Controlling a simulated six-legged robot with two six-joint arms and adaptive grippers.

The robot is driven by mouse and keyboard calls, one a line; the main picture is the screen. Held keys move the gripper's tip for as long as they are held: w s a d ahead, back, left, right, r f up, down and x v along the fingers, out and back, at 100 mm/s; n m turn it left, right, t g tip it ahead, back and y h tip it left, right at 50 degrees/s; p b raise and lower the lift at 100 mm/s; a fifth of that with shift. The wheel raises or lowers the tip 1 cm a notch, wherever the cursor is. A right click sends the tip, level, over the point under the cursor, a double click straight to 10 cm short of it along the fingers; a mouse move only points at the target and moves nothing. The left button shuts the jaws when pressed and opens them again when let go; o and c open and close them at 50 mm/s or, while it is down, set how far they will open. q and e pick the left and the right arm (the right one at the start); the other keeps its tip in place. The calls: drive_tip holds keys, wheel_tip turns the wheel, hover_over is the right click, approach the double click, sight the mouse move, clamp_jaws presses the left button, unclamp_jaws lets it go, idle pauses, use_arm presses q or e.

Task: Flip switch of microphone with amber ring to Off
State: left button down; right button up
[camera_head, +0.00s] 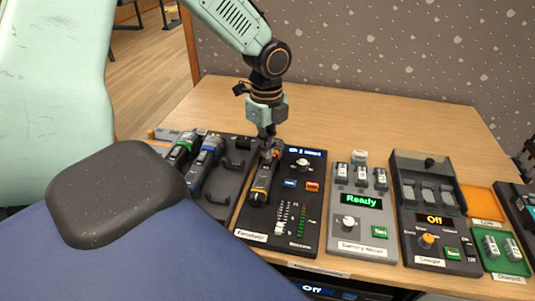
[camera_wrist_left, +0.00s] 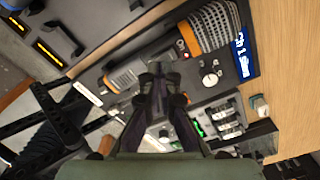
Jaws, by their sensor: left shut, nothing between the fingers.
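The microphone with the amber ring (camera_head: 262,183) lies along the left side of a black receiver panel (camera_head: 310,225). In the left wrist view its mesh head, amber ring (camera_wrist_left: 184,32) and grey body (camera_wrist_left: 128,74) show. A small red spot (camera_wrist_left: 180,43) sits beside the ring; I cannot tell the switch's position. My left gripper (camera_head: 268,148) points down over the microphone's ring end, partly hiding it. In the left wrist view the gripper (camera_wrist_left: 155,68) is shut and empty in front of the body. I cannot tell whether it touches. My right gripper is not in view.
Microphones with green (camera_head: 180,152) and blue (camera_head: 207,158) rings lie in a dark tray (camera_head: 237,178) to the left. A grey unit reading "Ready" (camera_head: 361,200) and a charger reading "Off" (camera_head: 434,219) stand to the right. The table behind (camera_head: 350,115) is clear.

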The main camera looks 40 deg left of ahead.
sight(267, 161)
use_arm(q)
drive_tip(key=shift+f+b, duration=0.35)
drive_tip(key=shift+f, duration=0.75)
idle(1.1)
drive_tip(key=shift+r+p, duration=0.65)
drive_tip(key=shift+p, duration=0.25)
wheel_tip(267, 161, up, 2)
drive_tip(key=shift+r+p, duration=0.1)
drive_tip(key=shift+p, duration=1.1)
wheel_tip(267, 161, up, 4)
drive_tip(key=p, duration=0.4)
drive_tip(key=shift+f+p, duration=0.2)
drive_tip(key=shift+p, duration=0.15)
drive_tip(key=shift+f, duration=0.1)
